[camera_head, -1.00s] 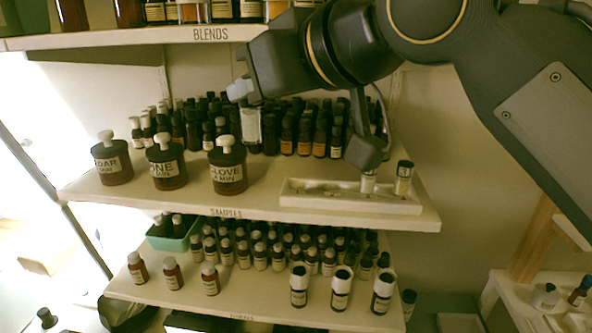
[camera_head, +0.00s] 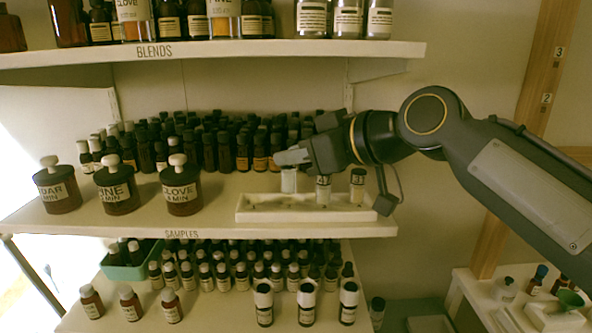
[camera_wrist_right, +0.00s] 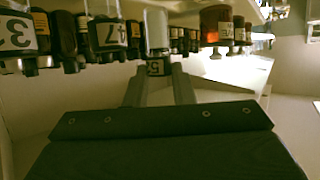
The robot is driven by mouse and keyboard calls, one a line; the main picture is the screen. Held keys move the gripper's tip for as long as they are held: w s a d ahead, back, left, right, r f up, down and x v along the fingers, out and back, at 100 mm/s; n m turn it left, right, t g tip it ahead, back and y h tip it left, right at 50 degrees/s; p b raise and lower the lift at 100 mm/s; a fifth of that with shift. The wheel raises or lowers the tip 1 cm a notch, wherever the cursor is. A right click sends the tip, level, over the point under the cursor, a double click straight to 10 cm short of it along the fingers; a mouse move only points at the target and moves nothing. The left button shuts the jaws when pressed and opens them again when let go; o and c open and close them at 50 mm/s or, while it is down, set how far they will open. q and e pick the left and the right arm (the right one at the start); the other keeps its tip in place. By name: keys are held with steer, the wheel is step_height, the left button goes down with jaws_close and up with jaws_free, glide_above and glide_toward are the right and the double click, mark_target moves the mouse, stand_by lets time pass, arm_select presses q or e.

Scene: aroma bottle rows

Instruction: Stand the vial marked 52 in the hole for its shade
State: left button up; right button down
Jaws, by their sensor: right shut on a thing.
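My right gripper (camera_head: 284,157) is shut on a vial with a pale, whitish body (camera_head: 288,181) and holds it upright over the white tray (camera_head: 256,216). In the right wrist view, which is upside down, the held vial (camera_wrist_right: 156,32) sits between the two fingers; its dark cap carries a label starting with 5, the rest unclear. Whether the vial's foot is in a hole or just above the tray, I cannot tell. Two dark-capped vials (camera_head: 323,189) (camera_head: 358,186) stand at the tray's right end; one cap reads 47 in the wrist view (camera_wrist_right: 108,34). My left gripper is not in view.
The tray stands on the SAMPLES shelf (camera_head: 215,220), near its right end. Dense rows of dark bottles (camera_head: 225,150) stand behind. Three large labelled jars (camera_head: 181,190) are to the left. The BLENDS shelf (camera_head: 240,48) is above; more bottles fill the shelf below.

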step_height(320, 180, down, 2)
steer(key=shift+f, duration=0.25)
steer(key=shift+f, duration=0.1)
steer(key=c, duration=1.7)
jaws_free()
steer(key=shift+f, duration=0.1)
steer(key=o, duration=0.5)
steer(key=shift+c, duration=0.2)
steer(key=shift+r, duration=0.3)
steer(key=b+v, duration=0.2)
steer(key=v, duration=1)
